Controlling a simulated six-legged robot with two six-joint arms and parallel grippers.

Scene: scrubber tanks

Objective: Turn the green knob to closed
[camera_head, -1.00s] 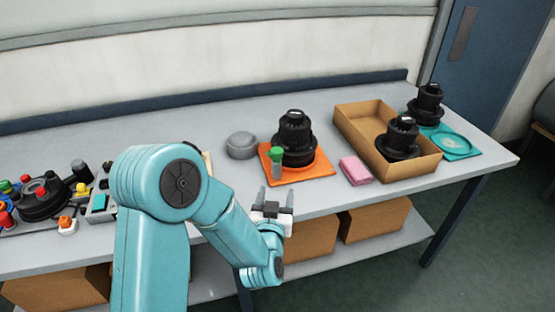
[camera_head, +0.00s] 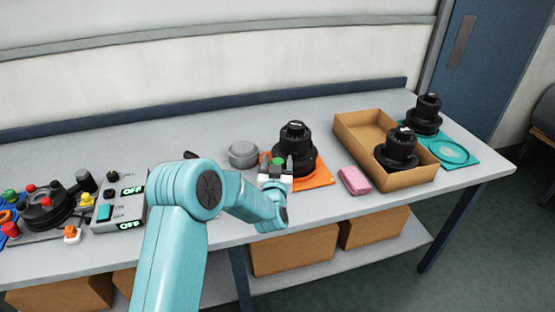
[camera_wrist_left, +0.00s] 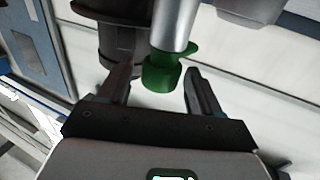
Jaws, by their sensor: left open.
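The green knob (camera_head: 278,160) sits at the front left of a black tank (camera_head: 294,145) on an orange mat (camera_head: 323,178), partly hidden by my left gripper in the head view. My left gripper (camera_head: 277,166) is open, and its fingers point at the knob. In the left wrist view the green knob (camera_wrist_left: 160,75) joins a shiny metal cylinder (camera_wrist_left: 172,25). It lies between the two open fingers of my left gripper (camera_wrist_left: 160,78), with a gap visible on each side. I cannot tell its depth relative to the fingertips. My right gripper is not in view.
A grey round container (camera_head: 243,154) stands left of the mat. A pink block (camera_head: 354,180) and a cardboard box (camera_head: 356,142) holding another black tank (camera_head: 397,150) are to the right. A control box (camera_head: 118,212) with displays reading OFF stands at the left.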

